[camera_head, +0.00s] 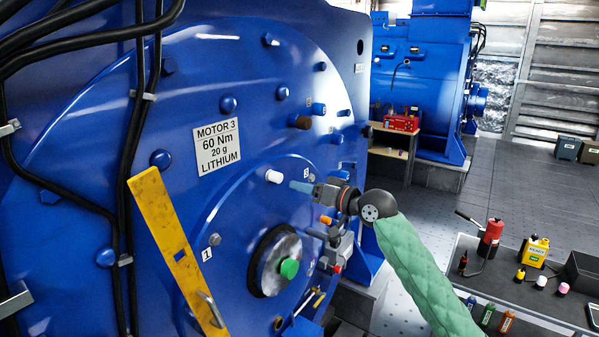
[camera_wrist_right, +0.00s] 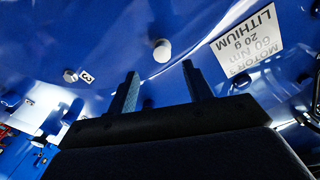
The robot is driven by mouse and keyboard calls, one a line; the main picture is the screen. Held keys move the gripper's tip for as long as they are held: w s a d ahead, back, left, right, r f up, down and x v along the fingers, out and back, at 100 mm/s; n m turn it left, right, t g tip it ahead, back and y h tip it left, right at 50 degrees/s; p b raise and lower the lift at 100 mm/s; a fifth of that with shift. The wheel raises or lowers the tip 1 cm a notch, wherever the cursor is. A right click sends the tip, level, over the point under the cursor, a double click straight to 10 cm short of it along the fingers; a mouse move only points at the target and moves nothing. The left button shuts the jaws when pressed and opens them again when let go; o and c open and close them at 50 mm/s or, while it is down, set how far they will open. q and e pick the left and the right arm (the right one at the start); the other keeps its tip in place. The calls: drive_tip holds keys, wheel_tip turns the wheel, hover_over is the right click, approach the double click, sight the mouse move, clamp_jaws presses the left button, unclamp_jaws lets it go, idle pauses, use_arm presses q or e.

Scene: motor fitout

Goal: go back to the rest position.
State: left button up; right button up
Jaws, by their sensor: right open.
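My right arm, in a green sleeve, reaches up from the lower right in the head view. Its gripper (camera_head: 301,187) is in front of the blue motor face (camera_head: 190,95). In the right wrist view the two fingers (camera_wrist_right: 159,75) are apart with nothing between them. In the wrist view this pale cap (camera_wrist_right: 162,50) shows beyond the gap, apart from the fingers. My left gripper is not seen.
A yellow bar (camera_head: 165,235) and black cables (camera_head: 128,180) cross the motor's left side. A green knob (camera_head: 289,268) sits at the hub. A dark bench (camera_head: 510,295) with bottles and a red canister (camera_head: 490,238) is at the lower right. Open floor lies behind it.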

drive_tip(key=w+d+f+t+h, duration=0.3)
drive_tip(key=w+d+f+h, duration=0.5)
drive_tip(key=w+d+f, duration=0.55)
drive_tip(key=s+d+f+m+g+h, duration=0.1)
drive_tip(key=s+f+h, duration=0.15)
drive_tip(key=f, duration=0.85)
drive_tip(key=s+d+f+g+h, duration=0.1)
drive_tip(key=s+d+f, duration=0.15)
drive_tip(key=f, duration=0.85)
drive_tip(key=s+d+f+m+g+h, duration=0.15)
drive_tip(key=s+f, duration=0.25)
drive_tip(key=f, duration=0.7)
drive_tip(key=s+f+g, duration=0.5)
drive_tip(key=s+f, duration=1.8)
drive_tip(key=f, duration=0.4)
drive_tip(key=s+a+f+g, duration=0.1)
drive_tip(key=s+f, duration=0.4)
drive_tip(key=s, duration=0.6)
drive_tip(key=s+a+f+g, duration=0.1)
drive_tip(key=s+f, duration=0.4)
drive_tip(key=s, duration=0.7)
drive_tip(key=s+a+f+g, duration=0.1)
drive_tip(key=s+f, duration=0.4)
drive_tip(key=s, duration=0.6)
drive_tip(key=shift+s+a+g, duration=0.15)
drive_tip(key=shift+s+g, duration=0.1)
drive_tip(key=shift+g, duration=0.2)
drive_tip(key=shift+f+m+h, duration=0.1)
drive_tip(key=shift+m+h, duration=0.15)
drive_tip(key=shift+h, duration=0.05)
